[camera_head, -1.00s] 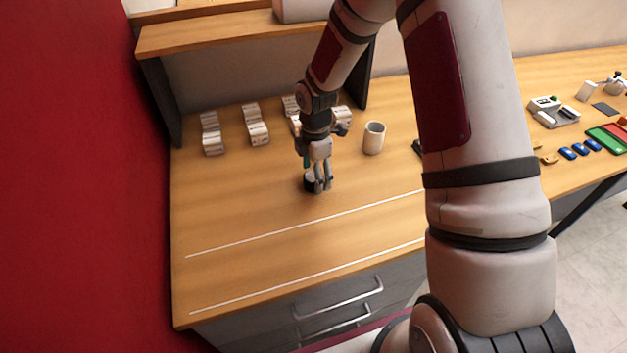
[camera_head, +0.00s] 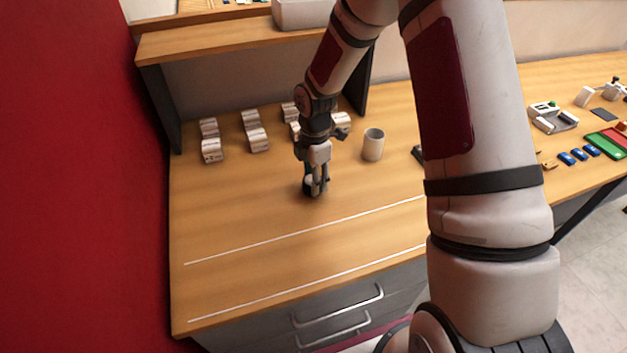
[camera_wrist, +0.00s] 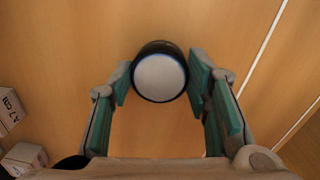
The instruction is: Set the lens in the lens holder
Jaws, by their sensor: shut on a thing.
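The lens (camera_wrist: 160,78) is a round pale disc with a thin bluish edge, between my fingertips in the wrist view. My gripper (camera_wrist: 160,84) is shut on it from both sides. The black round lens holder (camera_wrist: 158,45) shows as a dark rim around and behind the disc; the lens is over it, roughly centred. Whether the lens touches the bottom of the holder is hidden. In the head view my gripper (camera_head: 318,188) points down at the holder (camera_head: 307,190) on the wooden table, with the fingers covering part of it.
Several small white labelled boxes (camera_head: 211,150) stand in rows at the back left. White lines cross the table (camera_head: 230,210) in front, where it is clear. A red wall (camera_head: 80,180) borders the left.

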